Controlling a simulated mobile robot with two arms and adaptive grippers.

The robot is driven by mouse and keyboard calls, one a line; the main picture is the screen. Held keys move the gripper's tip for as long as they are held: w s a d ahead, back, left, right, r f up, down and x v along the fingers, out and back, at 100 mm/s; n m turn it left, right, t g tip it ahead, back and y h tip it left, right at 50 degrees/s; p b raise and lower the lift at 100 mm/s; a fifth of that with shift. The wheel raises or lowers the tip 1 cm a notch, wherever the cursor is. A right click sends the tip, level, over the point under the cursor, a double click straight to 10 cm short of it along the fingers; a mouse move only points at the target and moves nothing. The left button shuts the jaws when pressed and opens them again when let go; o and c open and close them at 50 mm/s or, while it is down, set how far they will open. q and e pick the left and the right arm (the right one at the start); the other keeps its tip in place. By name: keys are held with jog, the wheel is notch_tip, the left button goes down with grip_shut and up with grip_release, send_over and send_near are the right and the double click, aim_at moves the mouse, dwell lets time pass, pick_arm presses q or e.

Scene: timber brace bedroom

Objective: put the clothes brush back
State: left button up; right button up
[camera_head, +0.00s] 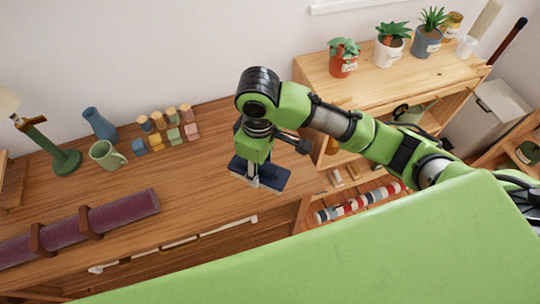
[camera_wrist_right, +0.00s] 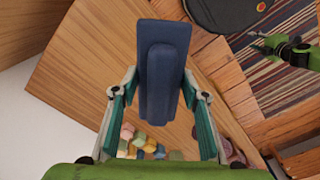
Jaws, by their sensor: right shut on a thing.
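The clothes brush (camera_head: 271,178) is dark blue and is held in my right gripper (camera_head: 256,178), in front of the right end of the wooden dresser top (camera_head: 215,200) in the head view. In the right wrist view the brush (camera_wrist_right: 164,75) is a long blue block with a raised ridge, between the two teal finger pads of my right gripper (camera_wrist_right: 163,125). Whether it touches the dresser top cannot be told. A green arm end, seemingly my left gripper (camera_wrist_right: 268,46), shows small at the upper right of the wrist view; its jaws are unclear.
On the dresser are a maroon roll (camera_head: 120,213) on wooden holders, a green jug (camera_head: 107,155), a blue vase (camera_head: 100,124), a green lamp (camera_head: 62,160) and several small coloured blocks (camera_head: 172,135). A shelf with potted plants (camera_head: 390,45) stands right. The middle of the dresser top is clear.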

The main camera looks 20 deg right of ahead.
jog(key=w+d+f, duration=0.1)
jog(key=w+f, duration=0.1)
jog(key=w, duration=0.1)
jog(key=w+d+f+p, duration=0.1)
jog(key=w+d+f, duration=0.1)
jog(key=w+f, duration=0.1)
jog(key=w+d+f, duration=0.2)
jog(key=w, duration=0.1)
jog(key=shift+w+d+f, duration=0.2)
jog(key=shift+w+f, duration=0.05)
jog(key=shift+f, duration=0.1)
jog(key=shift+w+d+f, duration=0.15)
jog(key=shift+w+f, duration=0.15)
jog(key=shift+f, duration=0.1)
pick_arm(q)
jog(key=shift+w+d+r+p, duration=0.15)
jog(key=shift+w+d+r, duration=0.05)
jog(key=shift+d+r, duration=0.25)
jog(key=shift+w+d+r+p, duration=0.15)
jog(key=shift+w+d+r, duration=0.05)
jog(key=shift+d+r, duration=0.2)
pick_arm(e)
jog(key=shift+w+d+f, duration=0.1)
jog(key=shift+f, duration=1.6)
jog(key=shift+f, duration=0.15)
jog(key=o, duration=1.2)
